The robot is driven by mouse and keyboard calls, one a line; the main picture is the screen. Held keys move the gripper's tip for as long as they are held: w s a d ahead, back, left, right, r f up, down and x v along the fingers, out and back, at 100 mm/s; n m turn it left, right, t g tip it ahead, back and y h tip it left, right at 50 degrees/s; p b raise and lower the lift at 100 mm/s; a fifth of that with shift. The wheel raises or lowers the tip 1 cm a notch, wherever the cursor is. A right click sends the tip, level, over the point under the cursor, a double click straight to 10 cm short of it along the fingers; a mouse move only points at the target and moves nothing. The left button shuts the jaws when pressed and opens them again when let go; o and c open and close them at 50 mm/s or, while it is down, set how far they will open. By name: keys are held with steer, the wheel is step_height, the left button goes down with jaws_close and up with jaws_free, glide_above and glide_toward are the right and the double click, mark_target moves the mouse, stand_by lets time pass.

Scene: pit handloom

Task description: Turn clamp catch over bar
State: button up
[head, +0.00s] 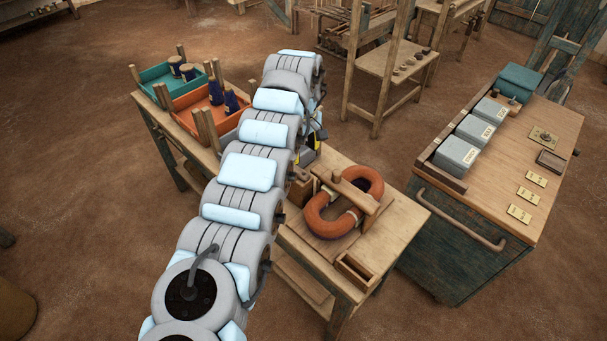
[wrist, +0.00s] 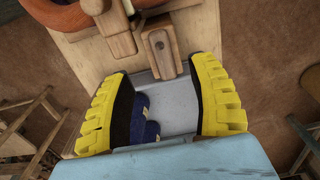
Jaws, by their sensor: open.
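An orange yarn hank (head: 321,217) lies looped on a wooden board on the bench, with a wooden clamp bar (head: 352,193) across it. In the wrist view the hank (wrist: 48,12) shows at the top edge, with the end of a wooden bar (wrist: 114,26) beside it. In the head view my arm mostly hides the gripper.
A grey tray (wrist: 185,117) with dark blue spools (wrist: 146,122) lies below my fingers. Teal (head: 158,77) and orange (head: 190,101) trays stand farther along the bench. A small open wooden box (head: 355,271) sits at the near corner. A cabinet (head: 470,235) stands to the right.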

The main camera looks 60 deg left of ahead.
mark_target(304, 174)
step_height(304, 174, down, 10)
steer(key=shift+r+b, duration=0.1)
steer(key=shift+b, duration=0.65)
jaws_close()
